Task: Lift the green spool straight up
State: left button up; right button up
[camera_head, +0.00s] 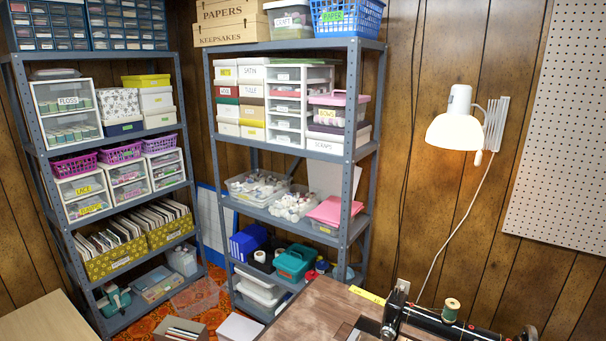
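The green spool (451,310) stands upright on top of the black sewing machine (430,325), near the lower right of the head view. Green thread is wound around its middle and its pale ends show above and below. The machine is cut off by the bottom edge of the view. Neither of my grippers shows in the head view, and nothing visible touches the spool.
The machine sits on a brown wooden table (310,315) with a yellow strip (367,295) at its back edge. A wall lamp (455,130) hangs above, its cord running down the wall. Loaded metal shelves (350,190) stand at left and centre. A pale tabletop (45,322) is at lower left.

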aim_at(451, 311)
jog(key=l+u, duration=0.1)
jog(key=u, duration=0.8)
jog(key=z, duration=1.8)
